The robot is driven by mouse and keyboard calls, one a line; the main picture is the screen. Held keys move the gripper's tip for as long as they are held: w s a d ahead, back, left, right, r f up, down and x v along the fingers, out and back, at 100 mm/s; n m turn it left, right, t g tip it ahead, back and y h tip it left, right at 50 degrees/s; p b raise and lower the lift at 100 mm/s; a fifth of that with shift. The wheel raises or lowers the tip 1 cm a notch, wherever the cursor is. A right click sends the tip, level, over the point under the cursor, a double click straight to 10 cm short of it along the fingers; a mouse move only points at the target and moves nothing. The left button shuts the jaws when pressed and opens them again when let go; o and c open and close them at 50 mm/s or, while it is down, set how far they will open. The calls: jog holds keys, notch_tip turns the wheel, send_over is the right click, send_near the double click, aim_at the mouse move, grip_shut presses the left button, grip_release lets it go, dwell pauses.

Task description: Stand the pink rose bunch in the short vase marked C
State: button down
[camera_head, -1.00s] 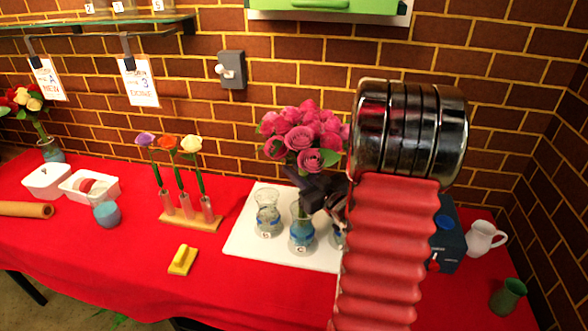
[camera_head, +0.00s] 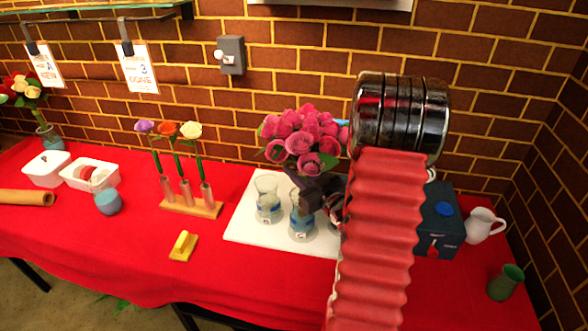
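The pink rose bunch (camera_head: 300,138) is upright, its blooms above my gripper (camera_head: 308,192). My dark gripper is shut around its stems, just below the blooms. The short glass vase marked C (camera_head: 301,226), with blue at its base, stands on the white board (camera_head: 243,229) directly below. My gripper covers part of the vase's mouth. The stems' lower ends are hard to make out, so I cannot tell how deep they are in the vase.
Another marked glass vase (camera_head: 267,200) stands close left of vase C. A further vase is partly hidden by my arm. A wooden rack with three flowers (camera_head: 192,206), a yellow block (camera_head: 183,246), a blue box (camera_head: 437,228) and a white jug (camera_head: 484,225) stand around the board.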

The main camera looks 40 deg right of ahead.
jog(key=shift+f, duration=1.3)
dwell(1.4)
jog(key=c, duration=1.5)
grip_release()
jog(key=s, duration=0.9)
jog(key=s+a, duration=0.1)
jog(key=s, duration=0.3)
jog(key=shift+s, duration=0.4)
